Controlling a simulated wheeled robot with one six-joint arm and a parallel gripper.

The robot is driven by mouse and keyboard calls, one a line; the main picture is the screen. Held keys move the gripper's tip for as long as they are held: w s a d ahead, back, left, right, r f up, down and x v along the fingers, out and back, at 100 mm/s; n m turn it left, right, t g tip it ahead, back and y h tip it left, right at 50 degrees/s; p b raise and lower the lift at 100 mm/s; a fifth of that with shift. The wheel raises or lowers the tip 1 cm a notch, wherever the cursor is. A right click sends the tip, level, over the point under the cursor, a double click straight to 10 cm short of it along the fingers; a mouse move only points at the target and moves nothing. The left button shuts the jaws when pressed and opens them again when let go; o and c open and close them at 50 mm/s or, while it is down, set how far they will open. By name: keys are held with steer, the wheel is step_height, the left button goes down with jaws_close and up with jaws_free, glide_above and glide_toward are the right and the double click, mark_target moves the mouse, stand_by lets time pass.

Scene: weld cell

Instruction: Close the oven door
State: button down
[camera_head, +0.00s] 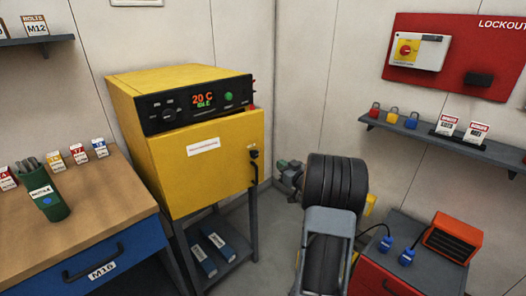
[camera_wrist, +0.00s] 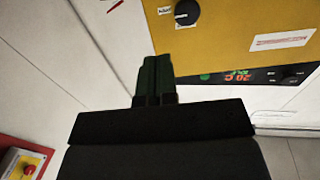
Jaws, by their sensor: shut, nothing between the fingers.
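The yellow oven stands on a grey stand in the head view. Its door (camera_head: 205,160) hangs under the black control panel and looks almost in line with the body; I cannot tell whether a narrow gap remains. A black handle (camera_head: 254,168) is at the door's right edge. The wrist view shows the door (camera_wrist: 230,25) upside down, with a round black knob (camera_wrist: 187,12) and a white label. My gripper (camera_wrist: 157,58) is shut and empty, its dark green fingers pointing towards the door's knob side.
A wooden bench (camera_head: 90,190) with a blue drawer stands left of the oven. A red drawer cabinet (camera_head: 385,275) with an orange box is at the lower right. A shelf (camera_head: 450,140) holds padlocks under a red lockout board (camera_head: 460,60). Some bare floor shows right of the stand.

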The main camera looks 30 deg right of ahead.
mark_target(259, 149)
steer(key=w, duration=1.2)
steer(key=shift+w+a, duration=0.1)
steer(key=shift+a, duration=0.1)
